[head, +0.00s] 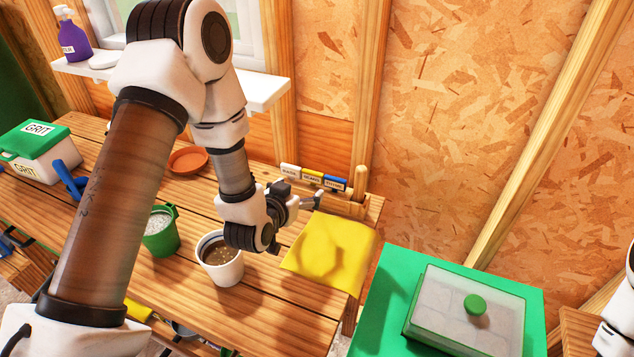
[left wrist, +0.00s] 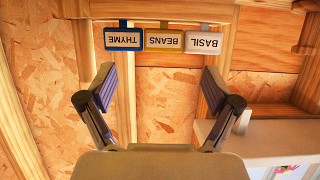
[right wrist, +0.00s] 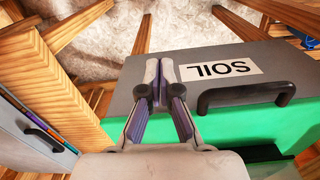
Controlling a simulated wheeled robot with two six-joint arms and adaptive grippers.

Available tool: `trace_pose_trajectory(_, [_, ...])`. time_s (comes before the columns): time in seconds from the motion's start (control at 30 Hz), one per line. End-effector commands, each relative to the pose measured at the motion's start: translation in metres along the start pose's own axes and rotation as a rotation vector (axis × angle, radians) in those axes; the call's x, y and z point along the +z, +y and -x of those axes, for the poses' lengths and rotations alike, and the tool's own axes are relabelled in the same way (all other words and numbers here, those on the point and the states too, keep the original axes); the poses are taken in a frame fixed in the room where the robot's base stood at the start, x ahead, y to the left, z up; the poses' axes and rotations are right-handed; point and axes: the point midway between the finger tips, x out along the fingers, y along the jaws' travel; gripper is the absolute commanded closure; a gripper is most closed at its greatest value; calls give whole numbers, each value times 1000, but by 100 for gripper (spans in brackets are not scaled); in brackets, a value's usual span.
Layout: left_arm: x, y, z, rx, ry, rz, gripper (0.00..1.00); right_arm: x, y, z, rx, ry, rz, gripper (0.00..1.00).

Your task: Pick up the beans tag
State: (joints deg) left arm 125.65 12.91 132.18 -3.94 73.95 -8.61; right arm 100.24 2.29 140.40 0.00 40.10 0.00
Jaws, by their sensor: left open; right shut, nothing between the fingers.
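In the head view the beans tag (head: 312,175) is in the rack at the back of the bench. My left gripper (left wrist: 156,88) is open and empty, its fingers spread wide, facing the tags from a short distance. It also shows in the head view (head: 308,201), in front of the rack. My right gripper (right wrist: 161,62) is shut and empty above a grey lid marked SOIL.
A yellow cloth (head: 330,250) lies on the bench below the left gripper. A white pot (head: 220,262), a green pail (head: 160,235) and a terracotta saucer (head: 188,158) stand nearby. A clear-lidded tray (head: 466,310) is on the green surface at right.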

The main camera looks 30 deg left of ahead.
Motion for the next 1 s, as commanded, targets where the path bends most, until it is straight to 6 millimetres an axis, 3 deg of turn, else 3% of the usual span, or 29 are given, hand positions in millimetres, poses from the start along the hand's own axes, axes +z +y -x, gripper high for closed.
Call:
trace_pose_trajectory(0.5, [0, -5, -74, 0, 0, -1, 10, 0, 0, 24, 0, 1, 0, 100])
trace_pose_trajectory(0.73, [1, -5, -79, 0, 0, 0, 10, 0, 0, 23, 0, 1, 0, 100])
trace_pose_trajectory(0.77, [1, -5, -78, 0, 0, 0, 16, 0, 0, 23, 0, 1, 0, 100])
trace_pose_trajectory(0.8, [1, -5, -78, 0, 0, 0, 27, 0, 0, 23, 0, 1, 0, 100])
trace_pose_trajectory(1.0, [1, -5, -79, 0, 2, 0, 46, 0, 0, 23, 0, 1, 0, 100])
